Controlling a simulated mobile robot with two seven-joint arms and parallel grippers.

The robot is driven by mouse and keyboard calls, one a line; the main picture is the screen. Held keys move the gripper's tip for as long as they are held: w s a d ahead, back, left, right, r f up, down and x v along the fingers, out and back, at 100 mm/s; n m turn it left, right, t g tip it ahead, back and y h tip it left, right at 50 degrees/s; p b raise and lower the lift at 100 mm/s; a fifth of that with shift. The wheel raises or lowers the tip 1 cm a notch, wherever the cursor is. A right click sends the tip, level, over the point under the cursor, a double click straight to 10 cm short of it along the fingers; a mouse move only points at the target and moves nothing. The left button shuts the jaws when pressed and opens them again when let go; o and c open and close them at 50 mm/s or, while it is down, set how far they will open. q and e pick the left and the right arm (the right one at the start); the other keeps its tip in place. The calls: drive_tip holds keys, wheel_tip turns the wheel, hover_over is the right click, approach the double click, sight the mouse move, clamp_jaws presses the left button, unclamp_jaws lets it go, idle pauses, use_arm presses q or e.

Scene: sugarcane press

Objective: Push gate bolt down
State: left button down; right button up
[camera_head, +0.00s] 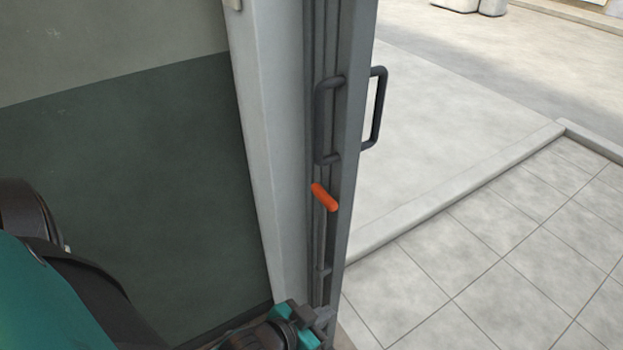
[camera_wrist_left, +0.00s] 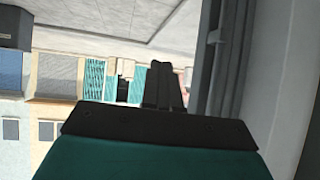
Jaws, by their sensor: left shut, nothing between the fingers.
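The gate bolt has an orange handle (camera_head: 324,197) and a thin grey rod running down the narrow edge of the grey gate (camera_head: 352,130). The handle sits below the dark pull handles, tilted down to the right. My left gripper (camera_head: 308,322) is low at the bottom of the head view, beside the lower part of the gate edge and well below the orange handle. In the left wrist view its dark fingers (camera_wrist_left: 164,88) are together, with nothing between them. The orange handle does not show in the left wrist view. My right gripper is not in view.
Dark pull handles (camera_head: 376,108) stand out from both sides of the gate. A pale post (camera_head: 265,140) and a dark green wall (camera_head: 150,170) are to the left. Open tiled floor (camera_head: 480,260) lies to the right, with a low kerb (camera_head: 450,192).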

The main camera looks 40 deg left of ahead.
use_arm(q)
wheel_tip(320, 180, up, 8)
drive_tip(key=s+a+g+y+b, duration=0.1)
drive_tip(key=s+a+g+b, duration=0.15)
drive_tip(key=g, duration=0.25)
drive_tip(key=w+r+m+t+h, duration=0.2)
drive_tip(key=w+r+m+h, duration=0.1)
drive_tip(key=w+r+m, duration=0.4)
drive_tip(key=a+r+n, duration=0.5)
drive_tip(key=a+r, duration=0.6)
drive_tip(key=r, duration=0.1)
drive_tip(key=shift+w+a+r+p, duration=0.15)
drive_tip(key=shift+a+p, duration=0.15)
